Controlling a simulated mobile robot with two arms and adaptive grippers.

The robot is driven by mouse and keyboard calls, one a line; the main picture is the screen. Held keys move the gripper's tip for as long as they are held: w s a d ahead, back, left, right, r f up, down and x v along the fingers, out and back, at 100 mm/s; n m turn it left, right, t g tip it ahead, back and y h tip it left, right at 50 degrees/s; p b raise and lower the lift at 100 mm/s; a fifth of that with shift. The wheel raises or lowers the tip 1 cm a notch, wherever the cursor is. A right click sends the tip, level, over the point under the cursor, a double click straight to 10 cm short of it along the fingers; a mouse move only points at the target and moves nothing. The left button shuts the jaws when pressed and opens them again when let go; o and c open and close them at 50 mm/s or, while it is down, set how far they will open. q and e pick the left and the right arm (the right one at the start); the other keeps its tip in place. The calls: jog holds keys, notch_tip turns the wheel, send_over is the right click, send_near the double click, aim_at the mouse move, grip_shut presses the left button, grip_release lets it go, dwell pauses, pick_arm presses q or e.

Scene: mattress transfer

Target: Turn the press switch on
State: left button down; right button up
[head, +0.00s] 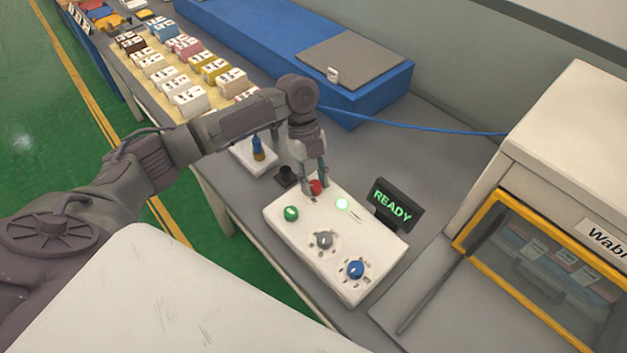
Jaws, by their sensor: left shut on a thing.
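A white control panel (290,229) lies on the grey bench in the middle of the view. It carries a green button (291,213), a red button (316,187), a lit pale green lamp (342,204), a grey knob (324,240) and a blue knob (356,269). No label naming the press switch can be read. My left gripper (315,186) points down at the panel's far edge, its fingers closed around the red button and partly hiding it. My right gripper is out of view.
A black display (397,204) reading READY stands right of the panel. A machine with a yellow-framed window (545,285) is at right. A white block with a blue-and-yellow item (258,150) and several small boxes (190,98) lie behind. A blue cable (420,128) crosses the bench.

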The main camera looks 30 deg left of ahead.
pick_arm(q)
jog(key=shift+w+d+m+g+y+b, duration=0.1)
jog(key=shift+m+g+y+b, duration=0.4)
jog(key=shift+m, duration=1.7)
jog(key=shift+y, duration=0.3)
jog(key=c, duration=0.8)
grip_release()
jog(key=v, duration=1.2)
